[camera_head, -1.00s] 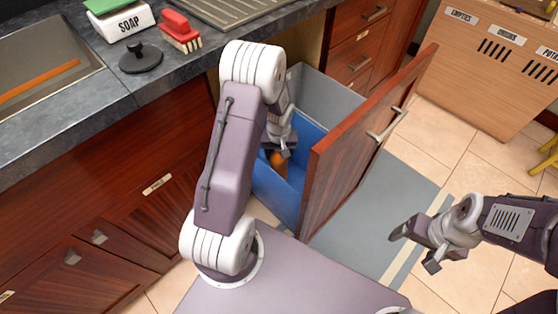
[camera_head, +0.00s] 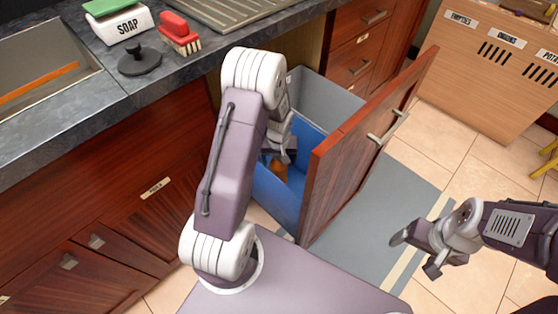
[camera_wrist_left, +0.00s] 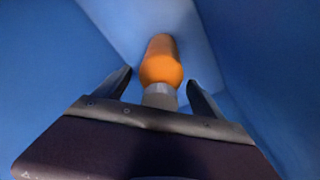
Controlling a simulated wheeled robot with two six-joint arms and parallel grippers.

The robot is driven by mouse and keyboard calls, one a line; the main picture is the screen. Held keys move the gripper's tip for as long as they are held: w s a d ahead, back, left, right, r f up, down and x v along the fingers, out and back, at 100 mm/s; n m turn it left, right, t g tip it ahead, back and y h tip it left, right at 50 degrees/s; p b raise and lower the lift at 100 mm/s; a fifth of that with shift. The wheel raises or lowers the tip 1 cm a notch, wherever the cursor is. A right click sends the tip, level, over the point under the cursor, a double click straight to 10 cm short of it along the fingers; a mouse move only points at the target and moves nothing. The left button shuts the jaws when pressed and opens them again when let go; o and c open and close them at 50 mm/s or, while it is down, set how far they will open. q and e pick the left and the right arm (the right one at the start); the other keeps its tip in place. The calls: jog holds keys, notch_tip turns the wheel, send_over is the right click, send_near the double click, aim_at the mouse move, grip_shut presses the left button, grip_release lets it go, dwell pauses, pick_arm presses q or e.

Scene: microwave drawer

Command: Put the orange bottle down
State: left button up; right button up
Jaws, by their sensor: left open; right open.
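The orange bottle (camera_wrist_left: 161,62) is inside the blue bin (camera_head: 263,188) of the pulled-out drawer. In the head view the bottle (camera_head: 276,168) shows only in part, below my left gripper (camera_head: 283,157). In the left wrist view my left gripper (camera_wrist_left: 160,88) is open, its two fingers apart on either side of the bottle's grey neck. Gaps show between the fingers and the bottle. The bottle's orange body points away from the gripper toward the bin floor; whether it touches the floor is hard to tell. My right gripper (camera_head: 418,250) is open and empty over the floor at the right.
A grey bin (camera_head: 325,100) sits behind the blue one. The wooden drawer front (camera_head: 365,140) with its handle stands at their right. The counter (camera_head: 110,85) holds a soap box (camera_head: 122,25), a red brush (camera_head: 180,34) and a black stopper (camera_head: 140,58). A wooden crate (camera_head: 488,65) stands at the back right.

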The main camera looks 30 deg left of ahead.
pick_arm(q)
jog(key=r+p, duration=0.1)
jog(key=r, duration=0.2)
jog(key=s+r+p, duration=0.1)
jog(key=r+p, duration=0.1)
jog(key=r, duration=0.2)
jog(key=r+p, duration=0.1)
jog(key=r, duration=0.3)
jog(key=shift+s+d, duration=0.25)
jog(key=shift+d, duration=0.15)
